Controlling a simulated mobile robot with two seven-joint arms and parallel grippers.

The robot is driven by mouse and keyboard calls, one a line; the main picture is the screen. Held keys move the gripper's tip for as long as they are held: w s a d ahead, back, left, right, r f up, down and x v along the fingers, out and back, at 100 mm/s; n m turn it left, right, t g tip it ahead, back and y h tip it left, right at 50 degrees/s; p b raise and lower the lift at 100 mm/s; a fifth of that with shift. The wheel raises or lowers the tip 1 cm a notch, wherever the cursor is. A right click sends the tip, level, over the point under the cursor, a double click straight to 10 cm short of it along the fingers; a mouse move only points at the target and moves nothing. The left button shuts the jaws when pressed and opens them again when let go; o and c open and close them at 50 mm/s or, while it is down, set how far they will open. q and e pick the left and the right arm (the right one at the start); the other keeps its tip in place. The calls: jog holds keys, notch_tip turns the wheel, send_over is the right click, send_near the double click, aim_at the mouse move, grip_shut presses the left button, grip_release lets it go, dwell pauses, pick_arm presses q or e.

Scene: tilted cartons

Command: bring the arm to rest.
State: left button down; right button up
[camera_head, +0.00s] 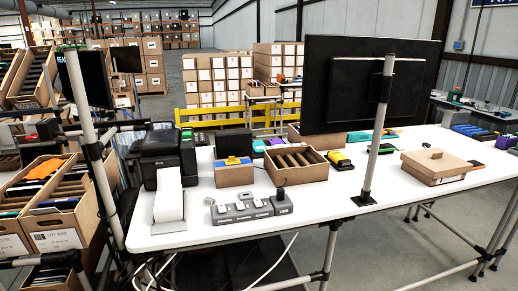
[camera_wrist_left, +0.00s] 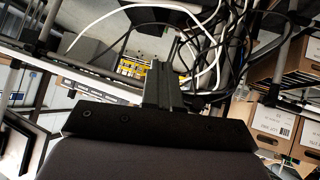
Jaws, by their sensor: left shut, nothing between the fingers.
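My left gripper (camera_wrist_left: 161,72) shows in the left wrist view, its dark fingers together and pointing up the picture from a wide black palm. It is shut and empty. Cables and the frame under a table lie behind the fingers, and they appear apart from them. Neither gripper nor arm shows in the head view. My right gripper is in neither view.
Tilted cartons (camera_head: 62,212) stand at the left. Loose white cables (camera_wrist_left: 205,50) hang near my left gripper.

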pick_arm(q)
jog(key=s+d+f+m, duration=0.1)
jog(key=s, duration=0.7)
jog(key=s+d+f+m, duration=0.1)
jog(key=s+f+m, duration=0.1)
jog(key=s, duration=0.6)
jog(key=shift+s+d+f+t, duration=0.25)
jog(key=shift+s+f+t, duration=0.05)
jog(key=shift+s, duration=0.05)
